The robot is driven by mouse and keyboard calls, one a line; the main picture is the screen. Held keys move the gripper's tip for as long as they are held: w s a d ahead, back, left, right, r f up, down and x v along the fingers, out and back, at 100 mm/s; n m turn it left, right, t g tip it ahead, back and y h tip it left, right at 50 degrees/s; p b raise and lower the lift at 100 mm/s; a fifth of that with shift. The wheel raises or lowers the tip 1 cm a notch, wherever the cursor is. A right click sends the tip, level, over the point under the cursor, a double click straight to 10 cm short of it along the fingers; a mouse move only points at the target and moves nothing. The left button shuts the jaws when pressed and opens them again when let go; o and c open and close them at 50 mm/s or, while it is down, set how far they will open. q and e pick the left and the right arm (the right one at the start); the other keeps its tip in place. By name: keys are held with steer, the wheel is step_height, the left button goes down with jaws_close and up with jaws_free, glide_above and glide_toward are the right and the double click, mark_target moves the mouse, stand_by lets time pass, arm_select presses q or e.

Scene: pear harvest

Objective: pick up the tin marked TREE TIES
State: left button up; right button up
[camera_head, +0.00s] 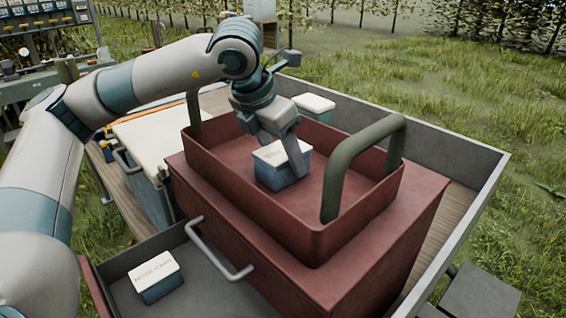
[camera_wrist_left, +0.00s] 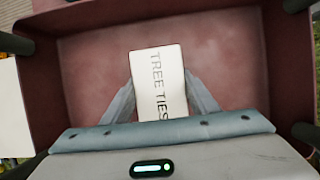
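The tin marked TREE TIES (camera_head: 270,172) has a white lid and blue-green sides. It is inside the red tray (camera_head: 318,243), and its lid lettering reads clearly in the left wrist view (camera_wrist_left: 158,85). My left gripper (camera_head: 282,160) reaches down over it. In the wrist view the fingers (camera_wrist_left: 159,95) lie along both sides of the lid with no clear gap, so it looks shut on the tin. The fingertips are partly hidden, and I cannot tell whether the tin touches the tray floor. My right gripper is not in view.
Green handles (camera_head: 337,180) rise at the tray's ends. A similar tin (camera_head: 156,277) lies in the open drawer (camera_head: 213,298), its label too small to read. Another white-lidded tin (camera_head: 314,103) is behind the tray. A white-topped box (camera_head: 150,135) stands to the left.

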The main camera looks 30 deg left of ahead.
arm_select(q)
steer(key=c, duration=0.3)
steer(key=shift+c, duration=0.2)
steer(key=shift+r, duration=0.1)
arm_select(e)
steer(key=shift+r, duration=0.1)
arm_select(q)
steer(key=shift+r+p, duration=0.4)
steer(key=shift+p, duration=0.5)
steer(key=r, duration=0.1)
steer(key=r+b, duration=0.2)
steer(key=r, duration=0.1)
steer(key=shift+s+d, duration=0.25)
steer(key=shift+d, duration=0.1)
steer(key=s+d+r+b, duration=0.2)
steer(key=s+d+r, duration=0.4)
steer(key=s, duration=0.2)
steer(key=shift+s+d+r+b, duration=0.25)
steer(key=shift+d+b, duration=0.1)
steer(key=shift+d, duration=0.05)
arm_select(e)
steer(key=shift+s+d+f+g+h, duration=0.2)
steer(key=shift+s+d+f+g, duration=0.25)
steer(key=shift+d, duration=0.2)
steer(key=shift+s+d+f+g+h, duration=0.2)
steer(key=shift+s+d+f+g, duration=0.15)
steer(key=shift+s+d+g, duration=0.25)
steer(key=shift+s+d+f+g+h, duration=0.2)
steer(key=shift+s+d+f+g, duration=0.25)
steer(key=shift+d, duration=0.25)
